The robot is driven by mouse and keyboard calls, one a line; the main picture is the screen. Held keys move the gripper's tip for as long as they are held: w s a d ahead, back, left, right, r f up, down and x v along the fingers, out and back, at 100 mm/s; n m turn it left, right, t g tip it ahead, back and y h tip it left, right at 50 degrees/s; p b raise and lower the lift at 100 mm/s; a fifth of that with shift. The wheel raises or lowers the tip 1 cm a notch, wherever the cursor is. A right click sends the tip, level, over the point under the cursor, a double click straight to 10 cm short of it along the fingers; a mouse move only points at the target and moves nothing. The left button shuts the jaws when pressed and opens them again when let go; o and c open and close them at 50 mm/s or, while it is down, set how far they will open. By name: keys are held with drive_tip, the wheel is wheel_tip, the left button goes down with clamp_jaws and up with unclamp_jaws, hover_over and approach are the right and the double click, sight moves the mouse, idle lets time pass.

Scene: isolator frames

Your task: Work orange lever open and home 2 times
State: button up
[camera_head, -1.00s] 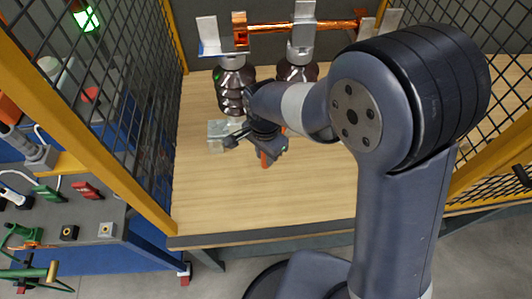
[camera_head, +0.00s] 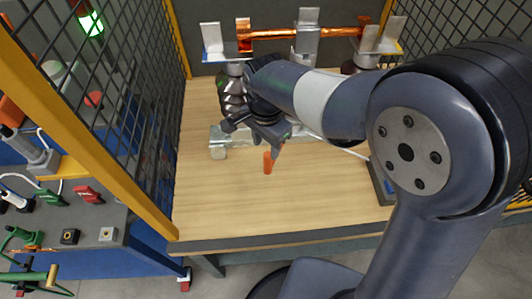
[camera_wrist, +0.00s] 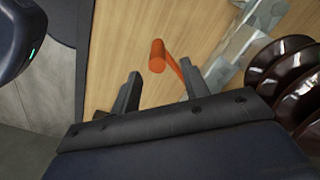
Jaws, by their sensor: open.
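The orange lever (camera_head: 268,162) sticks up over the wooden table in the head view, just below my gripper. In the wrist view the orange lever (camera_wrist: 157,57) shows a round-ended grip and a thin orange arm running down right behind a finger. My gripper (camera_head: 255,137) is open and empty. In the wrist view its two fingers (camera_wrist: 160,90) stand apart, and the lever's grip lies beyond the gap between them, seemingly not touched. The lever's pivot is hidden.
A metal bracket (camera_head: 218,142) stands on the wooden table (camera_head: 220,205). Behind are brown ribbed insulators (camera_wrist: 262,62) and a copper bar (camera_head: 300,32). Yellow-framed mesh (camera_head: 75,95) closes off the left. The table front is clear.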

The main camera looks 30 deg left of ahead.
sight(270, 162)
drive_tip(key=shift+r, duration=1.85)
drive_tip(key=shift+f, duration=0.1)
wheel_tip(270, 162, down, 11)
drive_tip(key=shift+r, duration=0.1)
drive_tip(key=shift+d, duration=0.6)
